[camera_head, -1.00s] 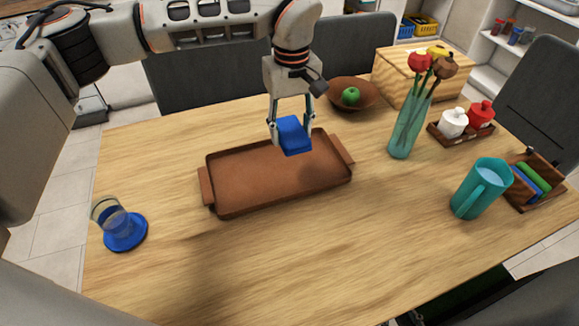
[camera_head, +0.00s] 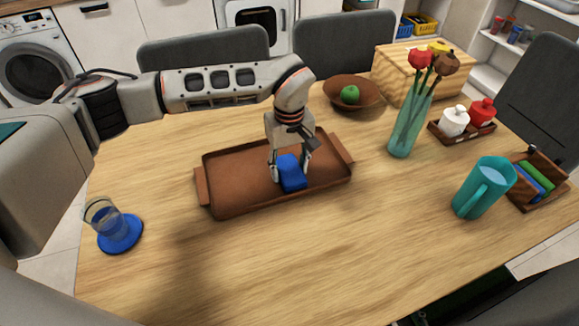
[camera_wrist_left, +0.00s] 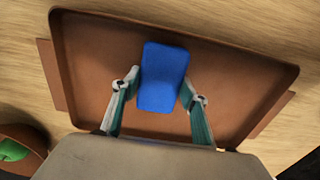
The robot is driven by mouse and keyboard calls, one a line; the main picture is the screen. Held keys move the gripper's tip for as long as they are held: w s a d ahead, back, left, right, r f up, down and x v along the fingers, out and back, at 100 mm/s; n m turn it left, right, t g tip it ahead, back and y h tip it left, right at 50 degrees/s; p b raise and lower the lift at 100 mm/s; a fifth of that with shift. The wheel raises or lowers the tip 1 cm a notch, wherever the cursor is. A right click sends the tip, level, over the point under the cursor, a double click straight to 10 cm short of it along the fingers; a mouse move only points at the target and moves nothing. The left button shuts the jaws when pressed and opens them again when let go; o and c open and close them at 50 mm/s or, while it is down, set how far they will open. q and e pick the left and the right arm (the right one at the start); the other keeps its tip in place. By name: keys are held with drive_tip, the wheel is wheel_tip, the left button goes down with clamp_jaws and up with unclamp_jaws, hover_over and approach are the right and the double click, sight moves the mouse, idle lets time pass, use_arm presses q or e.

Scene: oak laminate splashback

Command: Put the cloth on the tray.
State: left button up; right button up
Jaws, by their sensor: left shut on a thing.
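The blue folded cloth (camera_head: 292,174) is between the fingers of my left gripper (camera_head: 289,177), which is shut on it. The brown tray (camera_head: 235,186) lies on the wooden table, and the cloth is over its right half, low down at the tray floor. I cannot tell whether the cloth touches the floor. In the left wrist view the cloth (camera_wrist_left: 163,76) shows over the tray (camera_wrist_left: 235,80), inside its rim, with the gripper fingers (camera_wrist_left: 160,100) on either side. My right gripper is not in view.
A glass (camera_head: 101,217) stands on a blue coaster (camera_head: 121,235) at the left. A bowl (camera_head: 368,93) with a green apple (camera_head: 349,94) is behind the tray. A vase (camera_head: 405,130) of flowers and a teal pitcher (camera_head: 482,188) stand to the right. The front table area is clear.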

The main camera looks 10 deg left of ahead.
sight(289, 168)
use_arm(q)
drive_tip(key=shift+r, duration=0.15)
drive_tip(key=o, duration=1.1)
drive_tip(key=shift+o, duration=0.2)
wheel_tip(289, 168, up, 12)
drive_tip(key=p, duration=0.1)
